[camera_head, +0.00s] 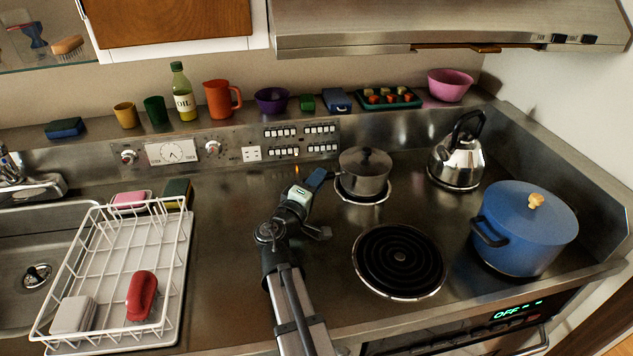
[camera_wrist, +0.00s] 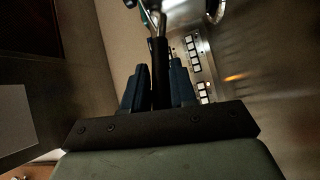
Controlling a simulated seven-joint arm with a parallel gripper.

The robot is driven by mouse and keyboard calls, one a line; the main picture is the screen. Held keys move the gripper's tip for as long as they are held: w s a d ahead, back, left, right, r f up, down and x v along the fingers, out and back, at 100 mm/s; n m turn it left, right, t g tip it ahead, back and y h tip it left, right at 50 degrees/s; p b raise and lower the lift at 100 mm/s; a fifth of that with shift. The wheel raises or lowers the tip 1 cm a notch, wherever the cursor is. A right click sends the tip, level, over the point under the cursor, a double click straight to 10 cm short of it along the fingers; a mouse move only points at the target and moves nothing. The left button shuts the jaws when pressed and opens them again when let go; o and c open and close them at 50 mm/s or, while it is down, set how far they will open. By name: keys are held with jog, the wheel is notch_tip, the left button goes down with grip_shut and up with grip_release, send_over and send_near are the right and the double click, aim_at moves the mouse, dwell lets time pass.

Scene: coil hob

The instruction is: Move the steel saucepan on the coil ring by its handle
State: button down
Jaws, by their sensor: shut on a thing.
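The steel saucepan (camera_head: 362,183), with a lid and dark knob, is over the rear coil ring (camera_head: 378,199). The ring's bright rim shows below it; I cannot tell if the pan is resting or slightly raised. My gripper (camera_head: 317,180) reaches the pan's left side, where its handle is. In the wrist view, the black handle (camera_wrist: 160,72) runs between the two dark blue fingers of my gripper (camera_wrist: 160,85), which are shut on it. The head view hides most of the handle. The front coil ring (camera_head: 400,259) is bare.
A blue lidded pot (camera_head: 527,235) stands at the right, and a steel kettle (camera_head: 457,160) at the back right. A white dish rack (camera_head: 186,262) is at the left. Cups, a bottle and bowls line the back ledge. Steel counter between rack and coils is clear apart from my arm.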

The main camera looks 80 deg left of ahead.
jog(key=c, duration=0.9)
grip_release()
jog(key=shift+f, duration=0.1)
jog(key=shift+d, duration=0.1)
jog(key=v, duration=1.2)
jog(key=shift+w, duration=0.1)
